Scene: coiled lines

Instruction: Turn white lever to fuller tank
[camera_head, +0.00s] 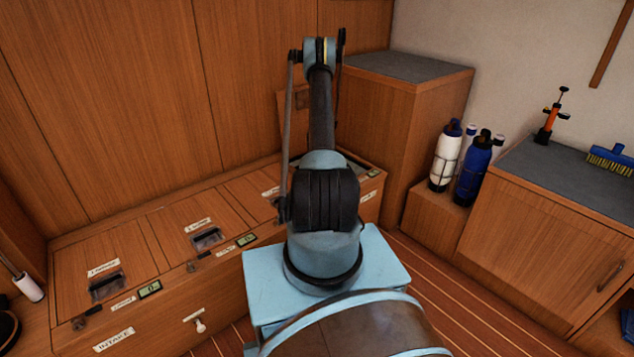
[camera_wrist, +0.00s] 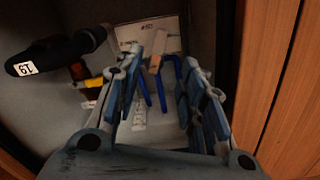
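A small white lever (camera_head: 200,326) sticks out of the wooden bench's front panel, under a small white label. A label reading INTAKE (camera_head: 113,340) is to its left. Small green displays (camera_head: 150,289) and (camera_head: 246,240) sit along the bench's front edge; their figures are too small to read. No tank can be made out. My gripper (camera_wrist: 165,100) is open in the wrist view, its fingers apart over an open compartment. In the head view my arm hides it. The white lever is not in the wrist view.
The compartment holds a black tool marked 19 (camera_wrist: 60,52), blue handles (camera_wrist: 162,85) and a printed card (camera_wrist: 150,35). A wooden wall (camera_wrist: 270,80) stands close on the right. White (camera_head: 446,155) and blue (camera_head: 472,172) bottles stand on a step. Striped floor is open at right.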

